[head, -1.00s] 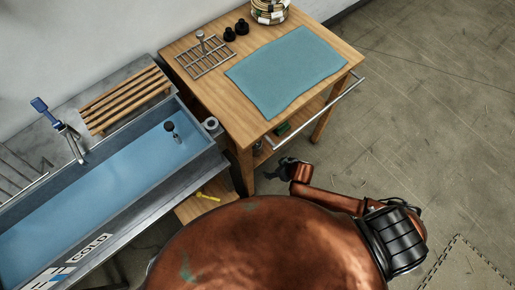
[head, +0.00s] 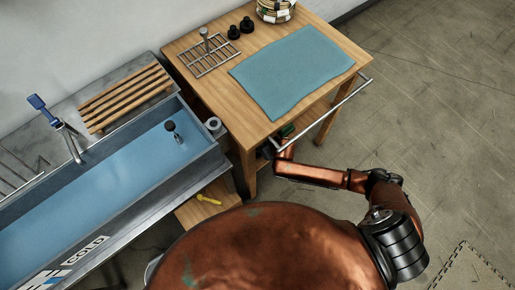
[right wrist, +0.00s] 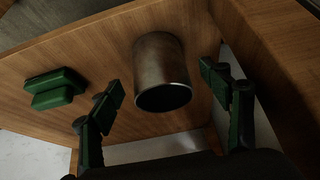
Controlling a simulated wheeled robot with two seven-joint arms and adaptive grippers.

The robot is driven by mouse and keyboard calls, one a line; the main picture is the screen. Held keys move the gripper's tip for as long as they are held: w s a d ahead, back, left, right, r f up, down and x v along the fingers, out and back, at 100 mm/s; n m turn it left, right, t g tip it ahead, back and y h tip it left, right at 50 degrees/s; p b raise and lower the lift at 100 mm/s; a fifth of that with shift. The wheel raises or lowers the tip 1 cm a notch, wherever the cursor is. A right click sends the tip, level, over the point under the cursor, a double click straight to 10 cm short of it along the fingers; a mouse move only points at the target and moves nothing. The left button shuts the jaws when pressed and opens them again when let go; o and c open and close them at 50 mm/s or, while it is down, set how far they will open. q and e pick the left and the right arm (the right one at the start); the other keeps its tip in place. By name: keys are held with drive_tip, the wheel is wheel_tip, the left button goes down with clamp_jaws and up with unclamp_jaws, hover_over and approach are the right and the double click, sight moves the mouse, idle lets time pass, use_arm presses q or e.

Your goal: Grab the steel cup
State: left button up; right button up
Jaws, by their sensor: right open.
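The steel cup (right wrist: 158,58) shows in the right wrist view, a dark metal cylinder on a wooden surface, its dark open mouth toward the bottom of the picture. My right gripper (right wrist: 161,80) is open, with one green finger to the left of the cup and the other to the right. Gaps show between the cup and both fingers. My left gripper is not in view.
A green block-like object (right wrist: 54,88) lies left of the cup on the same surface. The wooden table (head: 225,105) has a front rail (head: 322,112) above my arm. A sink (head: 95,195) stands to the left. The floor on the right is clear.

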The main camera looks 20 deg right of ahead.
drive_tip(key=b+x, duration=0.1)
drive_tip(key=x, duration=0.2)
drive_tip(key=shift+s+f, duration=0.1)
drive_tip(key=shift+f, duration=0.25)
drive_tip(key=shift+w+f+b, duration=0.25)
drive_tip(key=shift+f+b, duration=0.05)
drive_tip(key=shift+f, duration=0.05)
drive_tip(key=shift+w+a+f, duration=0.15)
drive_tip(key=shift+w+f, duration=0.05)
drive_tip(key=shift+f, duration=0.05)
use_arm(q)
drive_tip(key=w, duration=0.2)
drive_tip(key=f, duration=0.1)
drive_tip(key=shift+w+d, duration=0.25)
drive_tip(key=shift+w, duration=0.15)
use_arm(e)
drive_tip(key=c, duration=1.3)
